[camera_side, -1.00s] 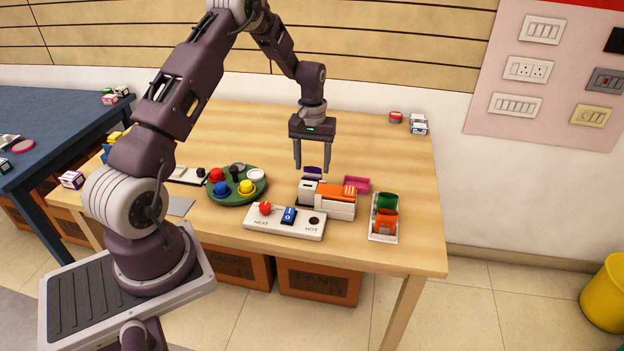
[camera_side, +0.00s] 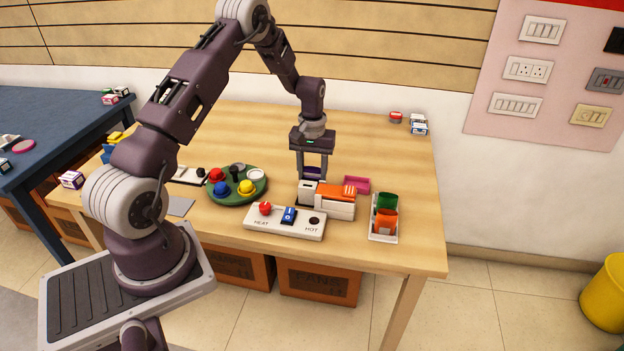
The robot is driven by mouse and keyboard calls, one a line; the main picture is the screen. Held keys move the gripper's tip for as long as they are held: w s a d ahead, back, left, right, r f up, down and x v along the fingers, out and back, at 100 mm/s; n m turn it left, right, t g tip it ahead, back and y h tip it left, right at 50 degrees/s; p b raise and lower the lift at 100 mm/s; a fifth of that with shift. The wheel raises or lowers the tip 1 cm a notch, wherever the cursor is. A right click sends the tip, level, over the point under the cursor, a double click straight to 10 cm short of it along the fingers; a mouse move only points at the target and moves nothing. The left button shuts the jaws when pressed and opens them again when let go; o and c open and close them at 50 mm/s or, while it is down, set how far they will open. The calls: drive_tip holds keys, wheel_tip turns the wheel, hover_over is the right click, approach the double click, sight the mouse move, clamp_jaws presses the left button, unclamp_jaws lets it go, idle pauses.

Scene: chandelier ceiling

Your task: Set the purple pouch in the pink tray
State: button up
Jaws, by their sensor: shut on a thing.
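The purple pouch (camera_side: 312,173) shows only in part, behind the white-and-orange machine (camera_side: 334,202); its lower part is hidden. My gripper (camera_side: 312,176) points straight down from above, with its fingers on either side of the pouch, and is shut on it. The fingertips are partly hidden by the machine. The pink tray (camera_side: 357,179) lies on the table just right of my gripper, behind the machine. Its front part is hidden, and no pouch shows in it.
In front stands a white panel (camera_side: 262,223) with a red knob and blue switch. A white rack (camera_side: 382,238) with green and orange pouches is at right. A round green tray (camera_side: 238,197) with coloured pieces is at left.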

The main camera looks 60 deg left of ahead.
sight(312, 168)
drive_tip(key=shift+r, duration=3.85)
drive_tip(key=shift+w+d+f, duration=0.9)
drive_tip(key=shift+w+f, duration=0.05)
drive_tip(key=shift+w, duration=0.95)
drive_tip(key=shift+w+d+f, duration=0.9)
drive_tip(key=shift+w+f, duration=0.05)
drive_tip(key=shift+w, duration=1)
drive_tip(key=shift+w+d+f, duration=0.9)
drive_tip(key=shift+w+f, duration=0.05)
drive_tip(key=shift+w, duration=0.95)
drive_tip(key=shift+f, duration=0.2)
drive_tip(key=shift+f, duration=0.35)
drive_tip(key=shift+f, duration=0.5)
